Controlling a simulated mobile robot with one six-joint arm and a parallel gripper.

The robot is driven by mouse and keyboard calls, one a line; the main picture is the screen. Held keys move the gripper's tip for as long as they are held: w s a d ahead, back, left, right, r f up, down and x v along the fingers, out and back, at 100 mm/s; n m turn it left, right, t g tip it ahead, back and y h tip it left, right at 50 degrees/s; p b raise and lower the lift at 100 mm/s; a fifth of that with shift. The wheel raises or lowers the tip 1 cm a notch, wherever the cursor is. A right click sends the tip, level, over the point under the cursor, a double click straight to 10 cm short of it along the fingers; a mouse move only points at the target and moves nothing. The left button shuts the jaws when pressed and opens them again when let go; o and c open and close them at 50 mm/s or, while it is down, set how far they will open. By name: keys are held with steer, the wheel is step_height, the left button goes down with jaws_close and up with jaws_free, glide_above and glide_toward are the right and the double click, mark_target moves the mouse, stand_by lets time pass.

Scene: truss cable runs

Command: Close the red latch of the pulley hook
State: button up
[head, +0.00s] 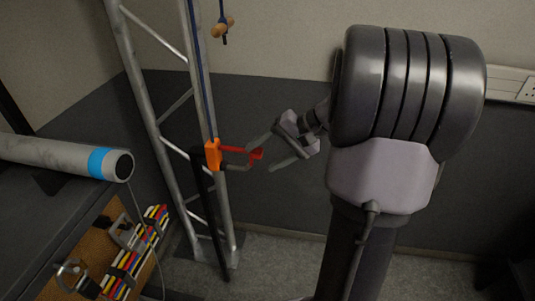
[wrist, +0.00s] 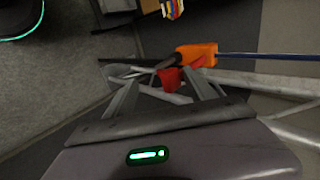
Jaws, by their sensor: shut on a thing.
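The pulley hook has an orange body (head: 213,154) hanging on a blue rope in front of the truss. Its red latch (head: 236,149) reaches out to the right above the grey hook (head: 237,167). Whether the latch's far end touches the hook tip I cannot tell. My gripper (head: 262,157) comes in from the right, its jaws around the red end of the latch. In the wrist view the latch's red end (wrist: 171,78) lies between my fingers, with the orange body (wrist: 196,55) just beyond it. The exact contact is hard to see.
The metal truss (head: 170,130) stands right behind the hook. A wooden toggle (head: 222,27) hangs above on another rope. At left are a dark bench with a grey tube (head: 60,158) and a board with coloured cables (head: 135,250). The floor at the right is clear.

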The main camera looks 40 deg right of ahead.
steer(key=shift+s+a+f, duration=0.1)
steer(key=shift+s+f, duration=0.05)
steer(key=shift+f, duration=0.2)
steer(key=p+v, duration=0.7)
steer(key=v, duration=1.1)
steer(key=shift+w+r+p, duration=0.2)
steer(key=shift+w+p, duration=0.05)
steer(key=shift+p, duration=0.05)
steer(key=shift+a, duration=0.1)
steer(key=w+a+r+n+g, duration=0.1)
steer(key=w+a+n+g, duration=0.2)
steer(key=a, duration=1.1)
steer(key=s+a+f+n+h, duration=0.1)
steer(key=s+a, duration=0.2)
steer(key=a, duration=0.7)
steer(key=s+a+f+n+t+h, duration=0.1)
steer(key=s+a+n+h, duration=0.1)
steer(key=a, duration=0.9)
steer(key=shift+s+a, duration=0.2)
steer(key=shift+s, duration=0.45)
